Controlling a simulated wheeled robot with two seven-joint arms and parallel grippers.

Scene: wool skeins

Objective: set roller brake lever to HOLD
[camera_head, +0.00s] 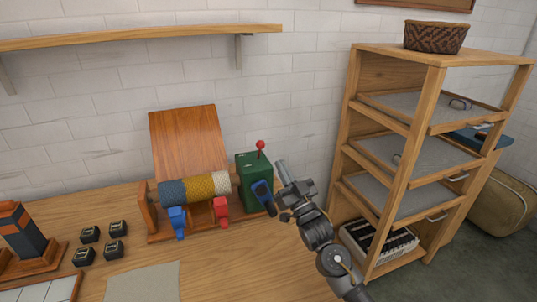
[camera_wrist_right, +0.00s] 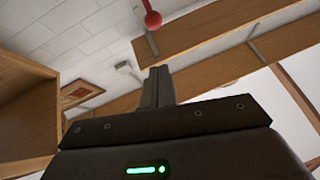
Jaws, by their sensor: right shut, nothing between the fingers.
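A green brake box (camera_head: 254,177) stands at the right end of the wooden roller stand. A thin lever with a red ball knob (camera_head: 261,145) sticks up from its top and looks close to upright. Any HOLD marking is too small to read. My right gripper (camera_head: 281,168) is just right of the box, pointing up, shut and empty, with a gap to the lever. In the right wrist view the red knob (camera_wrist_right: 153,20) shows beyond my shut fingers (camera_wrist_right: 157,85). The roller (camera_head: 200,189) is wound with blue, yellow and cream wool. My left gripper is out of view.
Blue (camera_head: 177,222) and red (camera_head: 221,210) clamp-like pieces sit at the roller's front. A slanted board (camera_head: 187,142) stands behind it. A wooden shelf rack (camera_head: 430,110) stands right of my right arm. A wall shelf (camera_head: 140,36) hangs above. Several black blocks lie left.

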